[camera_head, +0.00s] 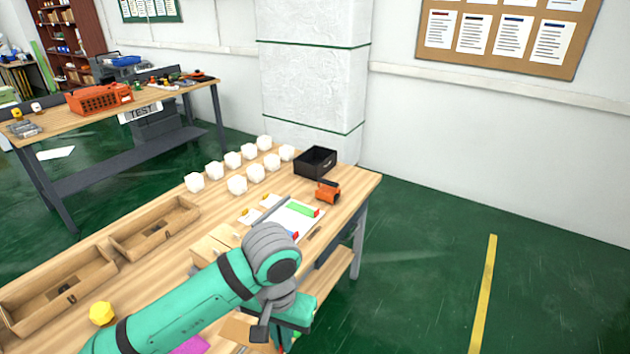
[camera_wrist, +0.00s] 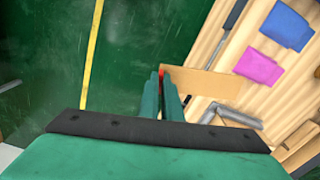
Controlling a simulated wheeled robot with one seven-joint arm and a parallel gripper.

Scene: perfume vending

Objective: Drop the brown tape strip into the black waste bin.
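The black waste bin (camera_head: 315,162) stands upright at the far right end of the workbench, open at the top. A flat brown piece (camera_wrist: 207,83) lies across the bench edge in the wrist view; it also shows at the bottom of the head view (camera_head: 236,331). It may be the brown tape strip. My gripper (camera_wrist: 161,80) is beside its left end, over the bench's edge. The two green fingers are close together with a bit of red at their tips. I cannot tell whether they hold the piece.
The bench also bears several white blocks (camera_head: 237,185), an orange device (camera_head: 327,192), a white board (camera_head: 298,219), wooden trays (camera_head: 155,228) and a yellow knob (camera_head: 102,313). Pink (camera_wrist: 259,67) and blue (camera_wrist: 287,25) cloths lie near the gripper. The floor (camera_head: 420,260) on the right is free.

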